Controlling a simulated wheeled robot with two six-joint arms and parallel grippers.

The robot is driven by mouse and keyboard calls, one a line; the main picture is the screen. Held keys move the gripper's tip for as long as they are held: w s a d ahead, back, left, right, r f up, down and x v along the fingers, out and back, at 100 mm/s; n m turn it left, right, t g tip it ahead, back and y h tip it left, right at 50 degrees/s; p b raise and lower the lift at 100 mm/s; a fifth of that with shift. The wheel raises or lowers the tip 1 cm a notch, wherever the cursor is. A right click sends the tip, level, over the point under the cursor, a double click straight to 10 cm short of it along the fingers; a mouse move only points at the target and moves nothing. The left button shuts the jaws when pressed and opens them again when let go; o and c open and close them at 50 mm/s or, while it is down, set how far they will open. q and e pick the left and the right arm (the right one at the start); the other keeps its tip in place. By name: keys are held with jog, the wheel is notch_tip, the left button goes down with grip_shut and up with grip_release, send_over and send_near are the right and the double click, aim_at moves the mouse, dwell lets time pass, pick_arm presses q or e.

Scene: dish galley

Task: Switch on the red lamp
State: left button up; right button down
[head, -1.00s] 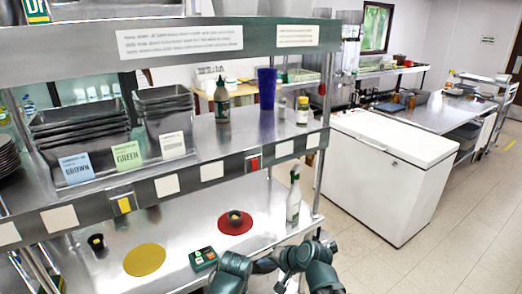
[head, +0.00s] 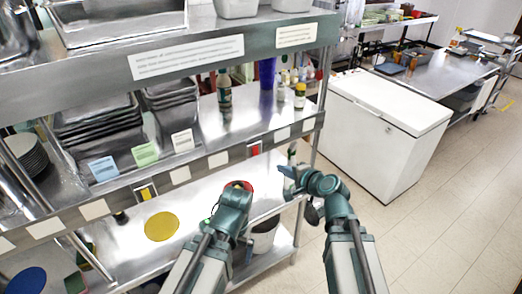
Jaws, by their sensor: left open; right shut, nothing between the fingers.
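A small red square (head: 254,149) on a grey plate sits on the front edge of the middle shelf; I cannot tell whether it is lit. A similar yellow square (head: 147,192) is further left on that edge. A red disc (head: 238,185) lies on the lower shelf, partly hidden behind my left gripper (head: 234,199). The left gripper is open, its fingers hard to make out. My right gripper (head: 288,172) is shut and empty, pointing left near the shelf's right end, right of and below the red square.
A yellow disc (head: 162,226) lies on the lower shelf. Cards labelled in colours, such as a green one (head: 145,154), stand before the stacked trays. A white bucket (head: 265,236) is beneath. A white chest freezer (head: 385,135) stands right, with clear floor beside it.

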jog(key=shift+w, duration=0.1)
dwell(0.3)
jog(key=b, duration=0.5)
send_near(256, 155)
jog(key=x, duration=0.5)
jog(key=shift+x, duration=0.75)
jog(key=shift+d, duration=0.1)
jog(key=shift+w+f, duration=0.1)
jog(key=shift+w, duration=0.1)
